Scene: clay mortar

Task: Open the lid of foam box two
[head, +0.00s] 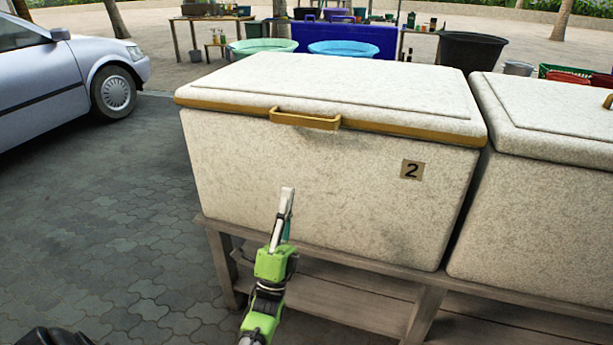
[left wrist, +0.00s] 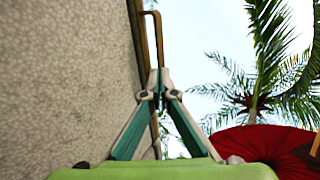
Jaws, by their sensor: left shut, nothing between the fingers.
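Foam box two (head: 330,190), a speckled white box with a "2" label (head: 411,170), stands on a wooden bench. Its lid (head: 340,85) is shut, with a yellow-brown rim and a handle (head: 305,121) on the front edge. My left gripper (head: 287,192) is in front of the box's front wall, below the handle in the picture, shut and empty. In the left wrist view its fingertips (left wrist: 158,82) meet, with the handle (left wrist: 157,30) beyond them and the box wall (left wrist: 60,80) to the left. My right gripper is not in view.
A second foam box (head: 545,200) stands close on the right. The wooden bench (head: 340,300) lies beneath both. A silver car (head: 50,85) is at the left, with open paving (head: 120,220) between. Tubs and tables stand behind.

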